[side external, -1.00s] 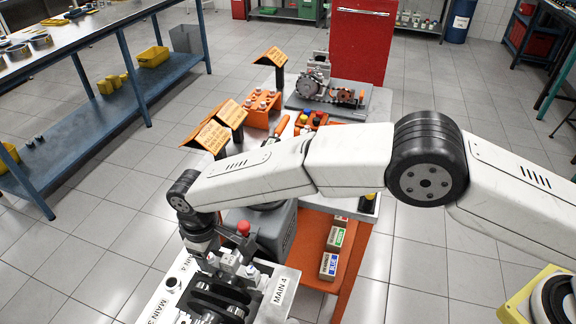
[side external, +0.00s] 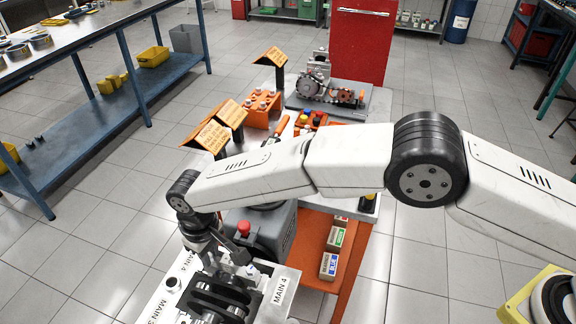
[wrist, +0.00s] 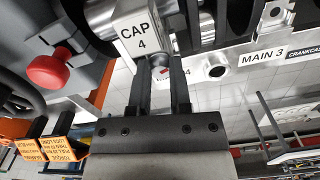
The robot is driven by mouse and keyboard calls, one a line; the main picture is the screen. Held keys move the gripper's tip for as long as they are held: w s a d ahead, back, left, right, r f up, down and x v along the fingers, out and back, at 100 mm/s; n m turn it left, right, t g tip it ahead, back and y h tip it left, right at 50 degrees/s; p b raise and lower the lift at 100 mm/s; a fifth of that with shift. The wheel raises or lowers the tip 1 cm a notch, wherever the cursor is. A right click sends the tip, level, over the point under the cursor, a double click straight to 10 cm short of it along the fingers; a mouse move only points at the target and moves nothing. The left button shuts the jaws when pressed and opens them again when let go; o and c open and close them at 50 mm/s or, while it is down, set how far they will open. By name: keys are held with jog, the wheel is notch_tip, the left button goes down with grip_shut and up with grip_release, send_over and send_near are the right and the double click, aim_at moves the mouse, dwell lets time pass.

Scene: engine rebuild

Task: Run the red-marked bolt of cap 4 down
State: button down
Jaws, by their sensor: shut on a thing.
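Cap 4 (wrist: 135,36) is a pale metal block with a "CAP 4" label, in the upper part of the wrist view. The red-marked bolt (wrist: 161,70) stands at its near edge, with a red mark on its head. My gripper (wrist: 162,82) has its two dark fingers on either side of the bolt head, shut on it. In the side external view my gripper (side external: 238,258) is low over the engine block beside the "MAIN 4" label; the bolt is hidden there.
A red knob (wrist: 48,68) stands close to the left of cap 4; it also shows in the side external view (side external: 243,228). Dark crankshaft parts (wrist: 205,25) lie right of the cap.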

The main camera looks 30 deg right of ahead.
aim_at(211, 256)
jog(key=shift+m, duration=2)
jog(key=c, duration=0.5)
grip_release()
jog(key=shift+c, duration=0.2)
jog(key=shift+r, duration=3.95)
